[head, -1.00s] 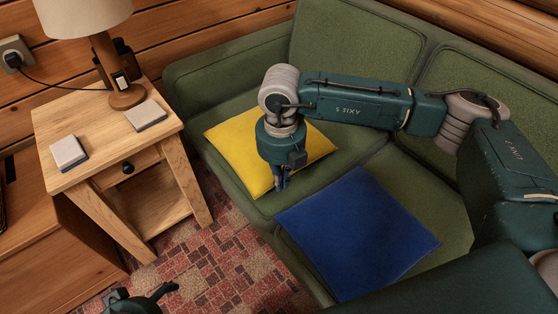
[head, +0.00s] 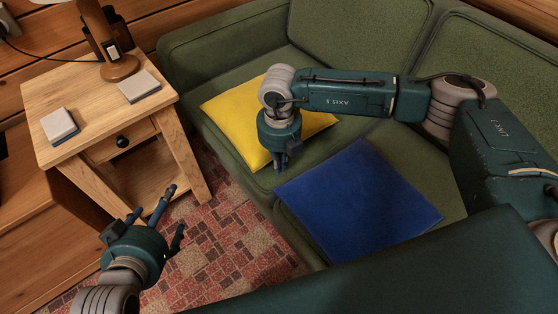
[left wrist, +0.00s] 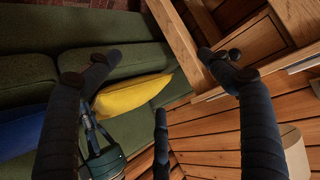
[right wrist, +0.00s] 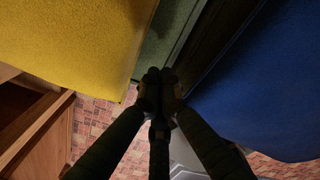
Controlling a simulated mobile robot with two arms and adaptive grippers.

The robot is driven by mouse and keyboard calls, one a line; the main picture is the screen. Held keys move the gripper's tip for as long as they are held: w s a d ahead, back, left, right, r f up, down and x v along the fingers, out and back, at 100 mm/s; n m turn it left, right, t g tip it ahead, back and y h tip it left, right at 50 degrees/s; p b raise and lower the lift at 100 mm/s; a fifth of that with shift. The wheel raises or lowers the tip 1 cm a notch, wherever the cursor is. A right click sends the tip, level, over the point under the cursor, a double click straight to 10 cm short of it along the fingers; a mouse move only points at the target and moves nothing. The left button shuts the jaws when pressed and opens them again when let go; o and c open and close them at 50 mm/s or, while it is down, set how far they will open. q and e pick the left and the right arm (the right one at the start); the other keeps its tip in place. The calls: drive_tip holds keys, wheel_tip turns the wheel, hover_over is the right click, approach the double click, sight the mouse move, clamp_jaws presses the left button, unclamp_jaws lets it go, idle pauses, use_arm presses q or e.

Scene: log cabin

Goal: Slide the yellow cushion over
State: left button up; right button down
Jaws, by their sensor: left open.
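The yellow cushion (head: 232,112) lies flat on the left part of the green sofa seat. It also shows in the left wrist view (left wrist: 135,95) and at the upper left of the right wrist view (right wrist: 65,40). My right gripper (head: 280,166) points down at the cushion's front right edge, between it and the blue cushion. Its fingertips (right wrist: 160,78) are together with nothing seen between them; I cannot tell whether they touch the cushion. My right arm hides part of the cushion. My left gripper (head: 162,214) is open and empty, over the rug in front of the sofa.
The blue cushion (head: 358,205) lies on the seat right of the yellow one. The green sofa (head: 215,65) has an armrest at the left. A wooden side table (head: 95,95) with a lamp (head: 118,66) and two small blocks stands left. The patterned rug (head: 235,235) is clear.

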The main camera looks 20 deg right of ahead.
use_arm(q)
drive_tip(key=shift+w+d+r+t, duration=0.3)
drive_tip(key=shift+w+r+t, duration=0.4)
drive_tip(key=shift+r, duration=0.25)
use_arm(e)
drive_tip(key=shift+w+d, duration=0.2)
drive_tip(key=shift+w, duration=0.6)
drive_tip(key=shift+w, duration=0.1)
